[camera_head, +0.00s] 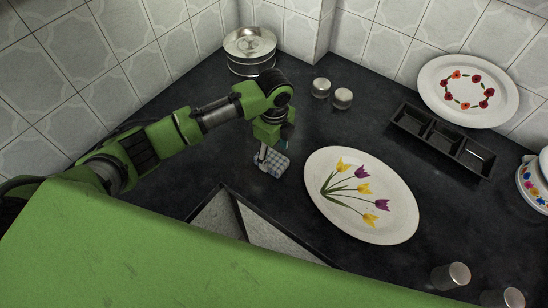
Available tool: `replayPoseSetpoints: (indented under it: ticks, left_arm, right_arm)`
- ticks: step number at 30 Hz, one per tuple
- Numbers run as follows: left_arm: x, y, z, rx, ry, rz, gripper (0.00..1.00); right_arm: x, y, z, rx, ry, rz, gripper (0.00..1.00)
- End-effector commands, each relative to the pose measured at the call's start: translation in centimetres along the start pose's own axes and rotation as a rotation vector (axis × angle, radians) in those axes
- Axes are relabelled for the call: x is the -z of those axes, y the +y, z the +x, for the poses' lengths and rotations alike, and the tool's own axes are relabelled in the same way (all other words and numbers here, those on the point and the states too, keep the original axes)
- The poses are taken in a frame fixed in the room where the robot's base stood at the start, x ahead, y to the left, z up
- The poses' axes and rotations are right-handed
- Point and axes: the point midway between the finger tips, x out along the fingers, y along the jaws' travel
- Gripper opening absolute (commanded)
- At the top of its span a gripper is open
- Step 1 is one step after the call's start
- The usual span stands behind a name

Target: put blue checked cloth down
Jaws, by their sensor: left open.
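The blue checked cloth (274,165) is a small folded piece on the dark counter (330,260), left of the oval tulip platter (398,225). My left gripper (263,158) points down right at the cloth's left part and is open. Its fingers partly cover the cloth, and I cannot tell whether they touch it. My right gripper is out of view.
A round steel container (250,45) stands in the back corner, with two small steel tumblers (342,98) nearby. A black compartment tray (440,135) and a rose plate (468,91) are at right. More tumblers (451,275) stand at front right. A sink (217,215) lies just in front.

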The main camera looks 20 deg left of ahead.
Motion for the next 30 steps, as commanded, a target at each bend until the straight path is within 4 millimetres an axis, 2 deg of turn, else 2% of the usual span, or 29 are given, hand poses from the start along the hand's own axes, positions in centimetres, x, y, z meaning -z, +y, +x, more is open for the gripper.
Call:
replayPoseSetpoints:
  ticks: [6, 12, 18, 30]
  left_arm:
    - [0.0, -0.2, -4.8, 0.005, 0.000, 0.000, 0.59]
    - [0.0, -0.1, -7.9, 0.004, 0.001, -0.001, 0.59]
    - [0.0, 0.0, -8.9, 0.000, 0.000, 0.000, 0.59]
    - [0.0, 0.0, -8.9, 0.000, 0.000, -0.001, 0.59]
  right_arm:
    - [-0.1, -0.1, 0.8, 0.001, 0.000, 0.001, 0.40]
    - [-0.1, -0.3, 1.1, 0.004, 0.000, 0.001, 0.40]
    - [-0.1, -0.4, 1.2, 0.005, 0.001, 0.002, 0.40]
    - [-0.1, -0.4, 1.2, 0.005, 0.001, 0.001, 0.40]
